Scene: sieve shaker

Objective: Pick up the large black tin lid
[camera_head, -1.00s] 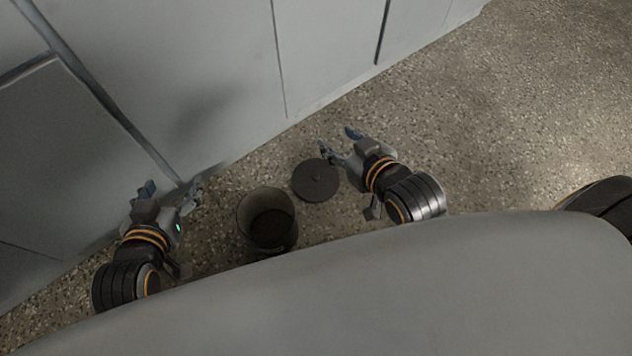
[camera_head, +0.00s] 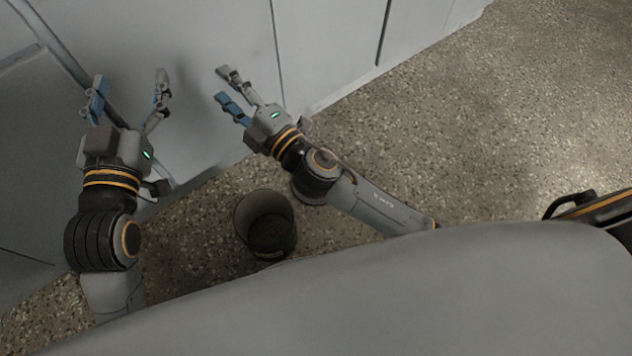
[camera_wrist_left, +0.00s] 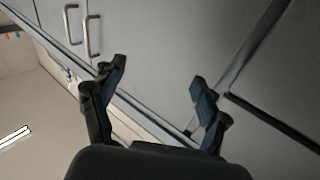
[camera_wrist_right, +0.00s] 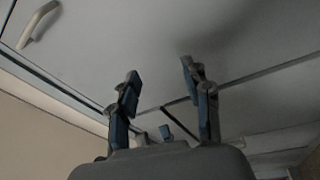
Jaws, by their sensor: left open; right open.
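The large black tin lid (camera_head: 303,196) lies on the floor in the head view, to the right of the dark tin. My right forearm covers most of it, and only a sliver of its edge shows. My right gripper (camera_head: 224,86) is open and empty, raised in front of the grey cabinet, up and left of the lid. My left gripper (camera_head: 130,84) is open and empty, raised further left. Both grippers show empty in their wrist views, left (camera_wrist_left: 156,75) and right (camera_wrist_right: 160,71). Neither wrist view shows the lid.
An open dark tin (camera_head: 265,222) stands upright on the speckled floor near my body. Grey cabinet fronts (camera_head: 330,50) rise close behind both grippers. Cabinet handles (camera_wrist_left: 92,36) show in the left wrist view. The floor to the right (camera_head: 480,130) is clear.

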